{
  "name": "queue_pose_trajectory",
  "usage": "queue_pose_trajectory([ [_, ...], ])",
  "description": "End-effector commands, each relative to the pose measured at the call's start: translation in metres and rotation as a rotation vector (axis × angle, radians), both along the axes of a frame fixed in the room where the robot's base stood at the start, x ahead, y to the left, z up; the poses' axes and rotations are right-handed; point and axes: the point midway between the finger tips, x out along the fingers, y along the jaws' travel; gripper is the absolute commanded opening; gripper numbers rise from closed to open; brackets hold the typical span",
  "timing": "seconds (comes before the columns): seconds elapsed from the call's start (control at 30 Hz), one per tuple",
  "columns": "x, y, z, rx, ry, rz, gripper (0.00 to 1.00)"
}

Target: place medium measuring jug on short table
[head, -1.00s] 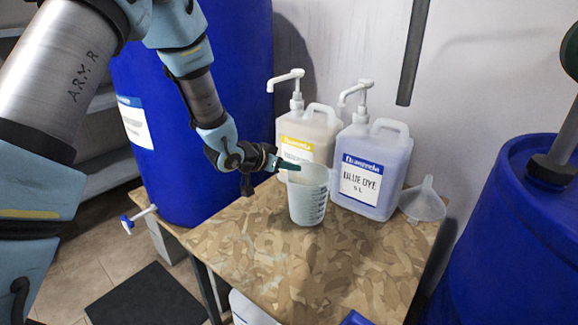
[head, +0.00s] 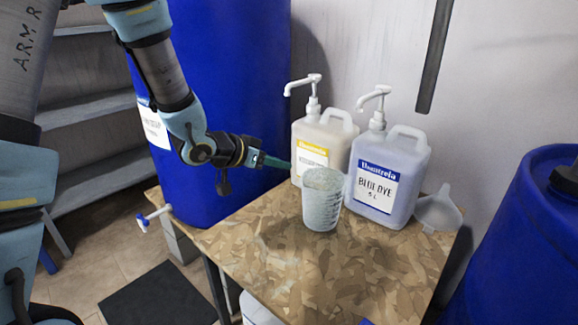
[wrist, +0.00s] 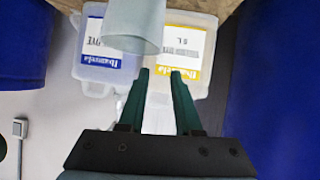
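The measuring jug (head: 322,205), a pale translucent tapered cup, stands upright on the short wood-chip-board table (head: 270,265), in front of the two dispenser bottles. My gripper (head: 289,164) is just left of the jug's rim, and its green fingers point toward it. In the wrist view the jug (wrist: 135,25) lies beyond the fingertips, not between them. The two fingers (wrist: 160,74) are parted with nothing between them. The jug's markings cannot be made out now.
A yellow-label bottle (head: 318,145) and a blue-dye bottle (head: 387,180) with pumps stand behind the jug. A funnel (head: 439,211) lies at their right. Large blue drums stand left (head: 225,110) and right (head: 530,240). The table's front is mostly clear.

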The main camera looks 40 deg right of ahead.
Motion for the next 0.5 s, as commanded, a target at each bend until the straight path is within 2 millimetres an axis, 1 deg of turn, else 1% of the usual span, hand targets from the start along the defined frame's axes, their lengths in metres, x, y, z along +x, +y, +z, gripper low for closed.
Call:
queue_pose_trajectory([
  [0.1, -0.001, 0.007, 0.004, 0.0, 0.0, 0.0, 0.33],
  [0.3, -0.001, 0.009, 0.005, 0.0, 0.001, 0.001, 0.33],
  [0.37, 0.002, 0.012, 0.005, 0.006, -0.002, 0.013, 0.33],
  [0.43, 0.015, 0.024, 0.005, 0.032, -0.011, 0.062, 0.33],
  [0.47, 0.024, 0.033, 0.005, 0.052, -0.017, 0.097, 0.33],
  [0.5, 0.039, 0.051, 0.005, 0.088, -0.024, 0.16, 0.33],
])
